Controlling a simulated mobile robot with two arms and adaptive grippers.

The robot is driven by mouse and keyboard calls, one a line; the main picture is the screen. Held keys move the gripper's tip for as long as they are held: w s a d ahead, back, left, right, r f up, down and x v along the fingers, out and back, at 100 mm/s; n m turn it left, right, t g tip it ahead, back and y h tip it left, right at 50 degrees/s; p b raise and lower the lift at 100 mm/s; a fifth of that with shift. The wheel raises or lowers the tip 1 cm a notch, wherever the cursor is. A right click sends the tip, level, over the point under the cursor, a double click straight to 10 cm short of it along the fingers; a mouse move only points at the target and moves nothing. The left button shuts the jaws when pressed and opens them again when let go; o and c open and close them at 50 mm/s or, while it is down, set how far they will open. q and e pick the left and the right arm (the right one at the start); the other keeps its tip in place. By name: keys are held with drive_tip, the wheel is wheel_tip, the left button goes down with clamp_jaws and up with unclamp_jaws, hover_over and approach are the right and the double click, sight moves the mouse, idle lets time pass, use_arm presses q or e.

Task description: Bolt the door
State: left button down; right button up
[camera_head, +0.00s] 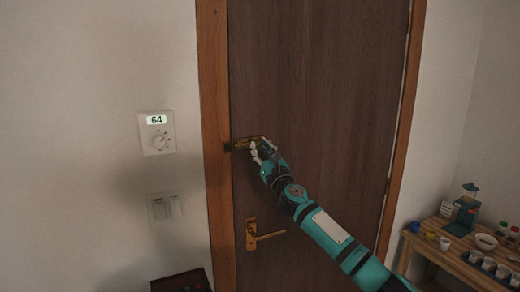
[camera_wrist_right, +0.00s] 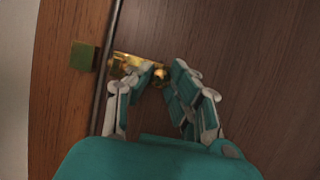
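The dark brown door (camera_head: 318,95) stands closed in its wooden frame (camera_head: 214,110). A brass bolt (camera_head: 242,144) is mounted on its left edge; its body also shows in the right wrist view (camera_wrist_right: 121,66). A brass keeper (camera_wrist_right: 84,57) sits on the frame, left of the door's edge. I see no rod across the gap between bolt and keeper. My right gripper (camera_head: 261,148) is at the bolt, its fingers closed in on either side of the round brass knob (camera_wrist_right: 161,74); its fingertips partly cover the bolt. My left gripper is not in view.
A brass door handle (camera_head: 262,236) is below the bolt. A thermostat (camera_head: 156,134) and a switch plate (camera_head: 165,208) are on the left wall. A wooden table (camera_head: 447,255) with cups and a coffee machine stands at lower right. A dark box (camera_head: 182,279) is at lower left.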

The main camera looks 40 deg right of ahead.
clamp_jaws()
drive_tip(key=a+p, duration=0.1)
drive_tip(key=w+a+p, duration=0.1)
drive_tip(key=a, duration=0.1)
idle(0.3)
drive_tip(key=o, duration=0.8)
unclamp_jaws()
drive_tip(key=shift+a, duration=0.2)
